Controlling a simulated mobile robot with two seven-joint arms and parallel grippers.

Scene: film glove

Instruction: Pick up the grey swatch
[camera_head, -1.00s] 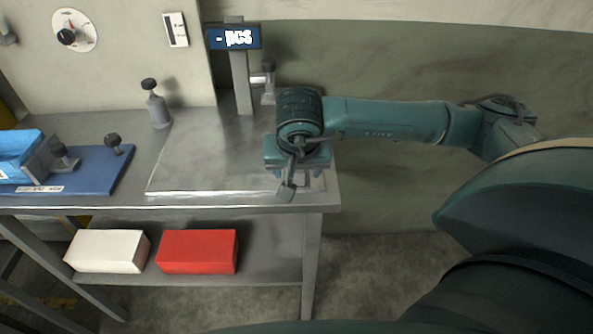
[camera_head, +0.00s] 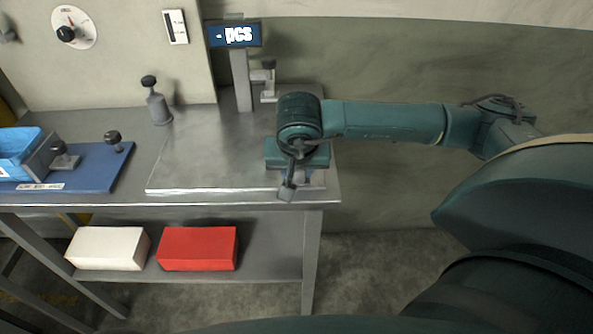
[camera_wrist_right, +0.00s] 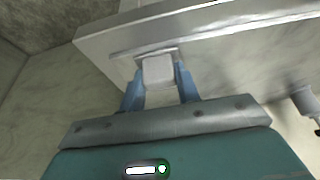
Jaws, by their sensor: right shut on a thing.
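The grey swatch (camera_wrist_right: 158,72) is a small light-grey square piece, seen in the right wrist view near the edge of the metal bench top. My right gripper (camera_wrist_right: 158,78) has its two blue fingers on either side of the swatch and is shut on it. In the head view my right gripper (camera_head: 300,177) points down over the front right corner of the bench, and its own body hides most of the swatch. I cannot tell whether the swatch is clear of the surface beneath. My left gripper is not in view.
The metal bench (camera_head: 210,150) has a display on a post (camera_head: 235,35) at the back. A grey knobbed post (camera_head: 157,102) and a blue board (camera_head: 85,175) with a blue bin (camera_head: 18,150) stand left. White (camera_head: 107,248) and red (camera_head: 197,248) boxes sit on the lower shelf.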

